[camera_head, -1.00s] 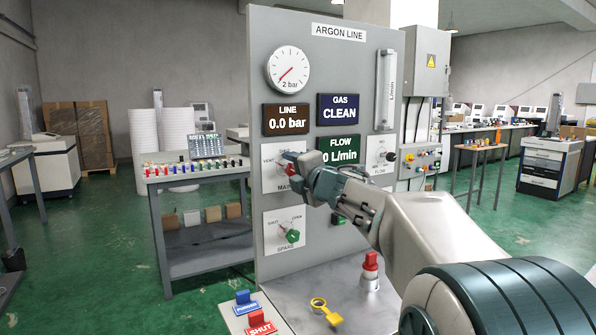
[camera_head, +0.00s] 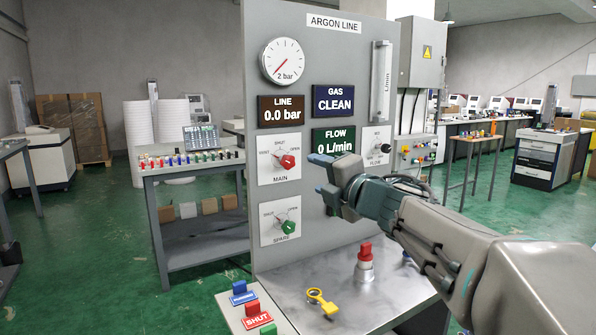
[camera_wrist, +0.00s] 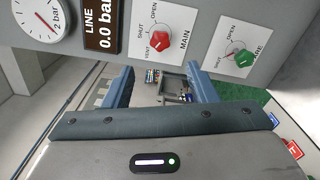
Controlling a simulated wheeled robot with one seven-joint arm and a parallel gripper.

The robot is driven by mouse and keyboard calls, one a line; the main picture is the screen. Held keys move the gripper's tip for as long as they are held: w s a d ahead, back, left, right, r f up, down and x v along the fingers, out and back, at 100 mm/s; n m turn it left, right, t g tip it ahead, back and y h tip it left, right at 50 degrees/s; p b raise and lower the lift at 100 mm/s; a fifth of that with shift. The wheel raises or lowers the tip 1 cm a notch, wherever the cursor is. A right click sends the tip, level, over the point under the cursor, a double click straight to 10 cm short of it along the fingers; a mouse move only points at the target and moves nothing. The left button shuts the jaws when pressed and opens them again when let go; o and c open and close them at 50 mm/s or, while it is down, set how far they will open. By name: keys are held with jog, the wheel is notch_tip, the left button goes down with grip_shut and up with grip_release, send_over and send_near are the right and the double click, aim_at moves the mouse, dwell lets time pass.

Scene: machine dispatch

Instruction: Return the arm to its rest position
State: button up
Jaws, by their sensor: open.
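My gripper (camera_head: 333,186) is open and empty in front of the argon line panel (camera_head: 350,22), to the right of the red MAIN knob (camera_head: 288,161) and apart from it. In the wrist view its two blue-grey fingers (camera_wrist: 161,88) are spread with nothing between them. The MAIN knob (camera_wrist: 160,42) and the green SPARE knob (camera_wrist: 241,58) show beyond the fingers. The SPARE knob (camera_head: 288,227) sits lower on the panel in the head view. My arm reaches in from the lower right and covers part of the panel's lower right side.
A metal shelf below the panel holds a red-topped fitting (camera_head: 365,262) and a yellow key-like piece (camera_head: 321,302). Blue (camera_head: 240,288) and red SHUT (camera_head: 257,318) tags stand at the front left. The gauge (camera_head: 283,61) reads near zero. A side table (camera_head: 200,170) stands at left.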

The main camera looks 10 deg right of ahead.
jog(key=shift+s+d, duration=0.1)
jog(key=shift+s, duration=0.15)
